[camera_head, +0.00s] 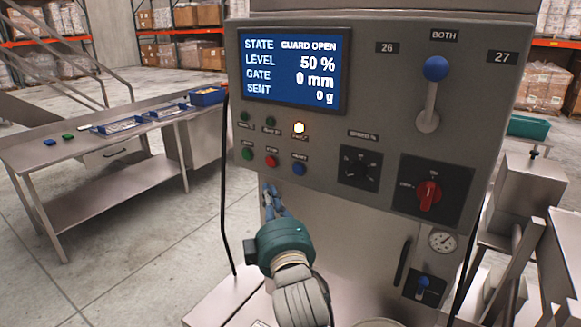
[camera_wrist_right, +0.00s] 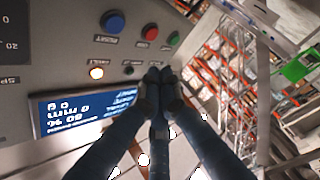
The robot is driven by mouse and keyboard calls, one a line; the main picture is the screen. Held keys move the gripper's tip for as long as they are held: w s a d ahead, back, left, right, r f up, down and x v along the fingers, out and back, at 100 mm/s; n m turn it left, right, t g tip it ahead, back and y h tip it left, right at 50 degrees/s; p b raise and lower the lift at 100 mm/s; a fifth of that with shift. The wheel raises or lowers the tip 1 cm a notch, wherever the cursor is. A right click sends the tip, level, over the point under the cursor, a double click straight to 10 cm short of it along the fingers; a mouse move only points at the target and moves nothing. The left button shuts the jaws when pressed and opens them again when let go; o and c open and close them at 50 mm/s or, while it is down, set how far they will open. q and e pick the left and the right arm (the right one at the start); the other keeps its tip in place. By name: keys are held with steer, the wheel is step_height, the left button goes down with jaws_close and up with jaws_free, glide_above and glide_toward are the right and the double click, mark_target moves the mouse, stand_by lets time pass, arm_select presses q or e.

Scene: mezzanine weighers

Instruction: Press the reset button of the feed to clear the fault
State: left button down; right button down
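The reset button is the blue button (camera_head: 299,169) at the right end of the lower button row on the grey control panel (camera_head: 390,100). It also shows in the right wrist view (camera_wrist_right: 113,22). An amber lamp (camera_head: 299,127) above it is lit. The screen (camera_head: 293,70) reads GUARD OPEN, level 50 %, gate 0 mm, sent 0 g. My right gripper (camera_head: 268,190) is below and left of the blue button in the head view. Its fingertips (camera_wrist_right: 160,75) are together in the wrist view, with nothing seen between them, and apart from the blue button. My left gripper is out of view.
A red button (camera_head: 271,161) and a green button (camera_head: 247,154) sit left of the blue one. A black dial (camera_head: 359,168), a red rotary switch (camera_head: 428,194) and a blue-knobbed lever (camera_head: 434,70) are to the right. A steel table (camera_head: 100,150) stands at left.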

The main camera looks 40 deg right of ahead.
mark_target(298, 169)
steer(key=shift+r, duration=0.1)
stand_by(0.3)
steer(key=shift+w+d+p, duration=0.1)
steer(key=shift+w+d, duration=0.45)
steer(key=shift+d, duration=0.8)
steer(key=shift+w+d+p, duration=0.1)
steer(key=shift+w+d, duration=0.5)
steer(key=shift+d, duration=0.75)
steer(key=shift+w+d+p, duration=0.1)
steer(key=shift+w+d, duration=0.45)
steer(key=shift+d, duration=0.8)
steer(key=shift+w+d+p, duration=0.15)
steer(key=shift+d+p, duration=0.15)
steer(key=shift+d, duration=0.1)
